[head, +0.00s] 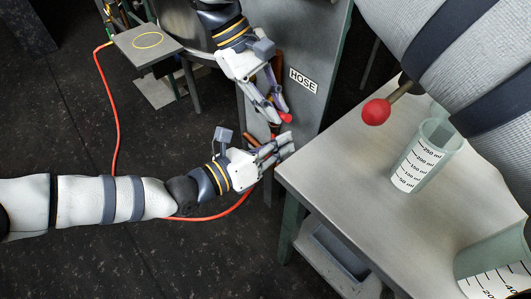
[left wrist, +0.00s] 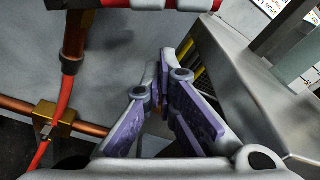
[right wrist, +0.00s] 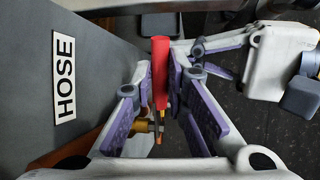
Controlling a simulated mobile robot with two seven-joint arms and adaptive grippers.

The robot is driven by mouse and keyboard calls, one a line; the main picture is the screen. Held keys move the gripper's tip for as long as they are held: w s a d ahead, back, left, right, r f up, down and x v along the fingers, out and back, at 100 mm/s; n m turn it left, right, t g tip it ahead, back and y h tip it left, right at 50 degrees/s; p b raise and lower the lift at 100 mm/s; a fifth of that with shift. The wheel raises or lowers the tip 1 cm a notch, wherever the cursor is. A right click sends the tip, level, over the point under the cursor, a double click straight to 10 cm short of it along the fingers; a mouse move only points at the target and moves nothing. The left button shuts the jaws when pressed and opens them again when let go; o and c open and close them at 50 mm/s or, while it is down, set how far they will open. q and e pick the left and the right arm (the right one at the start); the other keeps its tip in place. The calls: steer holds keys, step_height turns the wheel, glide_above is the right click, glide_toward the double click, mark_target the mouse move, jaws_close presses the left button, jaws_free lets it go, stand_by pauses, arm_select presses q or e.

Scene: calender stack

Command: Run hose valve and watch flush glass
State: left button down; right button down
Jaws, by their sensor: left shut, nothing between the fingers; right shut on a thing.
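The HOSE label (head: 303,81) is on a grey upright panel; it also shows in the right wrist view (right wrist: 65,75). A red hose valve handle (head: 286,117) sticks out beside the panel. My right gripper (head: 280,112) is shut on this handle; the right wrist view shows the red handle (right wrist: 161,65) between its fingers, with brass fitting below. My left gripper (head: 286,143) is shut and empty, just below the right one, close to the bench corner. A clear graduated beaker (head: 410,175) stands on the bench. I cannot tell whether it is the flush glass.
The bench (head: 340,165) fills the right, with a larger graduated vessel (head: 495,280) at its near corner. A red ball knob (head: 376,111) hangs over it. A red hose (head: 117,130) runs along the dark floor from a small stand (head: 150,55). Copper pipe (left wrist: 75,35) shows in the left wrist view.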

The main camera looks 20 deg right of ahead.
steer(key=shift+w+r, duration=0.1)
arm_select(q)
steer(key=r, duration=0.1)
steer(key=w+a+r, duration=0.1)
steer(key=shift+w+a+r, duration=0.1)
steer(key=shift+a+r, duration=0.05)
steer(key=shift+r, duration=0.15)
